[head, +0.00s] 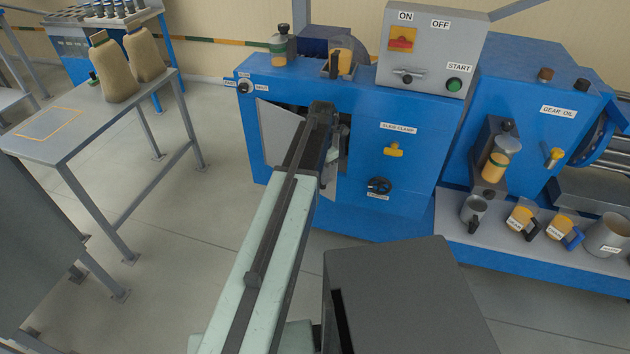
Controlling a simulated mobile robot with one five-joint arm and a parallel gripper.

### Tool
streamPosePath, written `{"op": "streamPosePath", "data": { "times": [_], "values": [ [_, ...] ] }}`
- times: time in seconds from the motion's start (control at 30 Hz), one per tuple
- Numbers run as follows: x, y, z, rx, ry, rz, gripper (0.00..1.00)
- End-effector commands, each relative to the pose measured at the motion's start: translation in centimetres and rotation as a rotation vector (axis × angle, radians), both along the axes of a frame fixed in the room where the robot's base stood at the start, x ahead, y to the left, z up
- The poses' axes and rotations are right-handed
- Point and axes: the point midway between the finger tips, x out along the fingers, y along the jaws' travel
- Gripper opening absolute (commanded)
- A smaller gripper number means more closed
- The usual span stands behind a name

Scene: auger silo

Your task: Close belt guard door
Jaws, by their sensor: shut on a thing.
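The belt guard door (277,127) is a light grey panel on the front of the blue machine cabinet, left of the slide clamp label. It stands ajar, with a dark opening showing above it. My arm crosses in front and hides its middle; a further pale strip shows right of the arm. My gripper (334,150) is at the right side of the opening, beside that pale strip. It is shut on the door, but the fingertips and exact contact are largely hidden by my wrist.
A yellow slide clamp (393,150) and a black handwheel (379,186) stick out right of the opening. A control box (432,48) stands above. Jugs (522,219) line a shelf at right. A table (75,125) with sacks stands at left; floor between is clear.

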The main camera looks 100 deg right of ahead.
Motion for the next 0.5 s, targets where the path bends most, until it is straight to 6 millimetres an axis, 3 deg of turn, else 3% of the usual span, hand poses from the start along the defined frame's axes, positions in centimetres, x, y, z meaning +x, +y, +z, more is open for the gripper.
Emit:
{"op": "streamPosePath", "data": {
  "times": [0.43, 0.47, 0.5],
  "values": [
    [0.11, -0.22, -0.03, -0.004, 0.0, 0.016, 0.0],
    [0.12, -0.23, -0.03, -0.004, 0.0, 0.016, 0.31],
    [0.12, -0.22, -0.03, -0.003, 0.001, 0.016, 0.42]
  ]
}}
